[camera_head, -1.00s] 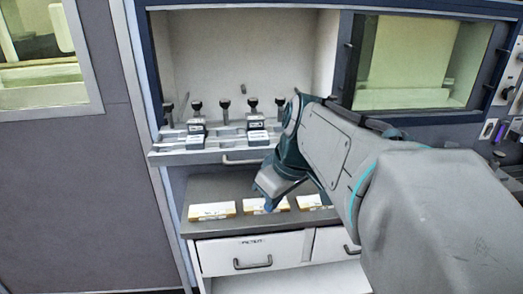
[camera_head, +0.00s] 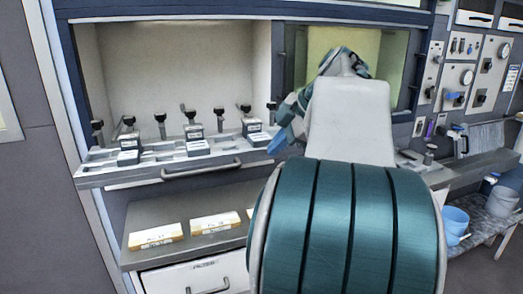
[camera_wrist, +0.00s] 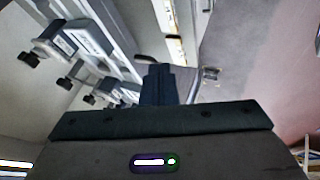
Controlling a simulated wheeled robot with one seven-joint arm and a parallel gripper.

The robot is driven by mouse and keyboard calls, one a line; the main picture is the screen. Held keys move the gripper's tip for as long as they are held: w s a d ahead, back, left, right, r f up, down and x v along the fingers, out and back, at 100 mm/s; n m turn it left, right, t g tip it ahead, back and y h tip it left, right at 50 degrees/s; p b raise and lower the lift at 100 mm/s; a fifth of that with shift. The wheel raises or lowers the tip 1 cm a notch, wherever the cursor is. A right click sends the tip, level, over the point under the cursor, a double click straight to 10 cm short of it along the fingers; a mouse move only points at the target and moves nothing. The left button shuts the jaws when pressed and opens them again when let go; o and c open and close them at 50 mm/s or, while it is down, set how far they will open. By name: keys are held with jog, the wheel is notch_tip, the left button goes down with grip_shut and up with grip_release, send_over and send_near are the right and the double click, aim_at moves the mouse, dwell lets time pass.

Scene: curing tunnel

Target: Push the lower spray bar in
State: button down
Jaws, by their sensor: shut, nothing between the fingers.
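I cannot tell for certain which part is the lower spray bar. A pale slide-out rack (camera_head: 110,172) with a bar handle (camera_head: 202,170) sticks out at the front of the open bay. Several black-knobbed posts stand there, some on dark blocks (camera_head: 196,140). The blocks and rails also show at upper left in the wrist view (camera_wrist: 88,42). My gripper (camera_head: 278,145) is at the right end of the rack, partly hidden by my own arm. In the wrist view its fingers (camera_wrist: 157,72) are together and empty; contact with anything cannot be told.
Labelled yellow-white boxes (camera_head: 156,236) lie on a grey shelf below, above a drawer (camera_head: 190,276). A glazed window (camera_head: 388,70) is right of the bay. A gauge panel (camera_head: 470,72), a bench (camera_head: 475,168) and a blue bucket (camera_head: 455,222) are farther right.

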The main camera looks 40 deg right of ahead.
aim_at(252, 159)
jog(key=w+f, duration=0.4)
jog(key=w, duration=0.1)
jog(key=w+a+f+p, duration=0.1)
jog(key=w+f, duration=0.1)
jog(key=shift+w+f, duration=0.15)
jog(key=shift+f, duration=0.15)
jog(key=shift+w, duration=0.6)
